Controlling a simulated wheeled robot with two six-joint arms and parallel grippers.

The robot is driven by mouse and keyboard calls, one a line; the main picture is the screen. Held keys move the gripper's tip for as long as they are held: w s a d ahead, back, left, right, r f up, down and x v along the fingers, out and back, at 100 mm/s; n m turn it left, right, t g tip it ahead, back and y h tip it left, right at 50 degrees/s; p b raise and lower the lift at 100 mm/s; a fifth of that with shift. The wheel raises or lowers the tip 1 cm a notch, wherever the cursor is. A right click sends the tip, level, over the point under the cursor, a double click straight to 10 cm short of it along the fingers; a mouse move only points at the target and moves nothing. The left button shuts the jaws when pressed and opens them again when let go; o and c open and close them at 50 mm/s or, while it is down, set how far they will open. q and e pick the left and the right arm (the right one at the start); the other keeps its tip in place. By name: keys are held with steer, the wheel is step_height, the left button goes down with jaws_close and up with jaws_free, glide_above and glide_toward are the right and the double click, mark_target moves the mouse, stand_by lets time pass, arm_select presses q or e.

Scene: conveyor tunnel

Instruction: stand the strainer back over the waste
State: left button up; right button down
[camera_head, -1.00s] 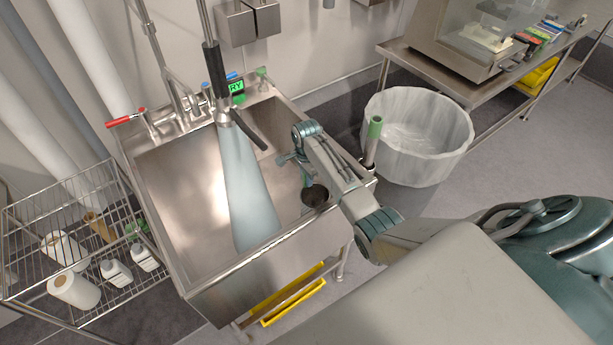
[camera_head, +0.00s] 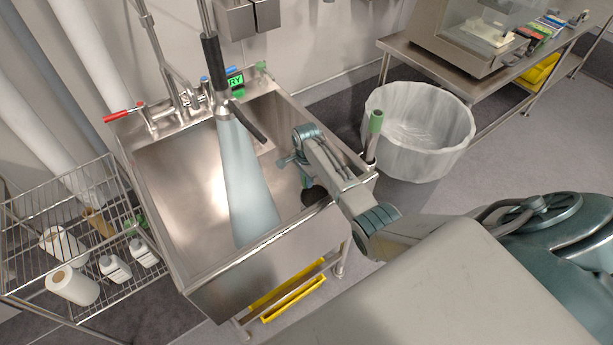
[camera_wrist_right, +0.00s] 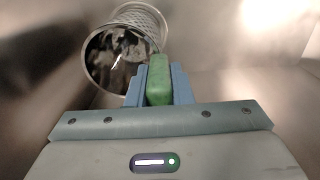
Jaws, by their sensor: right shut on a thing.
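The strainer (camera_wrist_right: 125,48) is a perforated metal basket with a green handle (camera_wrist_right: 158,82). In the right wrist view it is tilted, its round open mouth towards the camera at the left and its perforated wall running up and right. My right gripper (camera_wrist_right: 157,88) is shut on the green handle. In the head view my right gripper (camera_head: 306,178) reaches down inside the steel sink (camera_head: 180,190) at its right side. A dark round shape (camera_head: 313,193) is below it, partly hidden; I cannot tell whether it is strainer or waste. My left gripper is out of view.
A spray hose with a black grip (camera_head: 213,65) hangs over the sink. A red lever (camera_head: 125,115) stands at the back left. A green-topped post (camera_head: 375,125) rises by the right rim, beside a lined white bin (camera_head: 418,140). A wire rack (camera_head: 40,215) stands left.

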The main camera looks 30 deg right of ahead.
steer(key=shift+f, duration=0.35)
steer(key=c, duration=1.2)
jaws_free()
steer(key=shift+r, duration=0.1)
step_height(320, 180, up, 11)
steer(key=shift+f+b, duration=0.1)
steer(key=shift+b, duration=0.2)
